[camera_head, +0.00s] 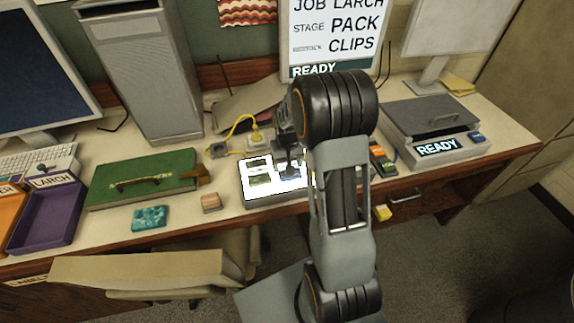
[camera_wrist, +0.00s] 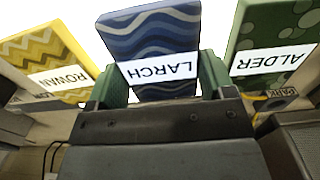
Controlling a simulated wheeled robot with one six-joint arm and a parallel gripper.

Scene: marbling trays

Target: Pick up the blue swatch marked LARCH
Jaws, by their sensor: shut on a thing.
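The blue swatch (camera_wrist: 150,42) with wavy stripes and a white LARCH label is between the fingers of my gripper (camera_wrist: 160,82) in the wrist view. My gripper is shut on it, with a green-padded finger at each side. A yellow zigzag swatch (camera_wrist: 45,55) marked ROWAN is to the left, and a green dotted swatch (camera_wrist: 275,35) marked ALDER is to the right; both are apart from the fingers. In the head view my gripper (camera_head: 289,168) is over the bright light panel (camera_head: 262,197), and my arm hides much of it. I cannot tell whether the blue swatch is clear of the panel.
A purple tray (camera_head: 30,235) by a LARCH label and an orange tray (camera_head: 8,220) are at the far left. A green case (camera_head: 150,175), a teal block (camera_head: 149,218) and a wooden block (camera_head: 211,203) lie left of the panel. A grey READY machine (camera_head: 430,120) stands right.

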